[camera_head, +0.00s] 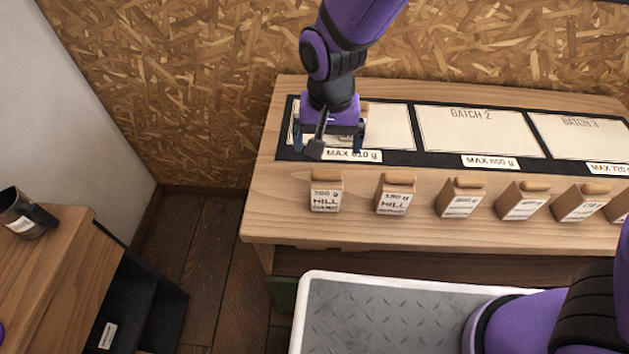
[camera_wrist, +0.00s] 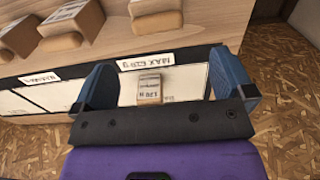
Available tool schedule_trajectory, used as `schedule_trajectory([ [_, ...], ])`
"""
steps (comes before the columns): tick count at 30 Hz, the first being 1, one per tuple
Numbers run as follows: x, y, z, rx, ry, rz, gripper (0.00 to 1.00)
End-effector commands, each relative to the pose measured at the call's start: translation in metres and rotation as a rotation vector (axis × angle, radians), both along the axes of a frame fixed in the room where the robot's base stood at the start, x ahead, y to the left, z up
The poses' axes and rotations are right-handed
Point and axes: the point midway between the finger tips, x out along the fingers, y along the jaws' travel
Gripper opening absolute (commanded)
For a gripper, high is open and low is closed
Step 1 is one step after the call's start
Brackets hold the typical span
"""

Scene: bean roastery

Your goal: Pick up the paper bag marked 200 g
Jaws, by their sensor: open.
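My gripper (camera_head: 328,143) is open and empty over the left card of the black strip on the bench. In the wrist view, a small paper bag (camera_wrist: 150,88) shows between the spread fingers of my gripper (camera_wrist: 165,80), apart from both; its small label looks like 170 g. A row of brown paper bags with white labels stands along the front of the bench. The leftmost bag (camera_head: 326,192) has a first digit that I cannot tell, perhaps 200 g or 500 g. The bag beside it (camera_head: 396,195) seems to read 150 g. The bag marked 200 g cannot be told for certain.
More bags stand to the right, including one (camera_head: 462,198), with labels too small to read. The black strip (camera_head: 400,160) has cards for several batches; the left one is marked MAX 610 g or similar. A grey tray (camera_head: 400,315) is in front. A dark cup (camera_head: 22,215) stands on a left cabinet.

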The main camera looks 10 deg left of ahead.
Motion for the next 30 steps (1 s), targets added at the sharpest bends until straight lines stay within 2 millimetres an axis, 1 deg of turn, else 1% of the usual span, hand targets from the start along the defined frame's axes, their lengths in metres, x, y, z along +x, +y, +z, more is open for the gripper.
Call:
schedule_trajectory([
  [9, -0.001, 0.000, -0.043, -0.004, 0.003, -0.002, 1.00],
  [12, -0.001, 0.000, -0.052, -0.004, 0.003, -0.001, 1.00],
  [17, -0.002, 0.000, -0.061, -0.003, 0.003, 0.000, 1.00],
  [20, -0.004, -0.002, -0.072, -0.005, 0.004, 0.000, 1.00],
  [24, -0.007, -0.004, -0.092, -0.004, 0.004, -0.001, 1.00],
  [27, -0.007, -0.004, -0.102, -0.003, 0.003, -0.001, 1.00],
  [30, -0.007, -0.003, -0.108, -0.002, 0.001, 0.000, 1.00],
])
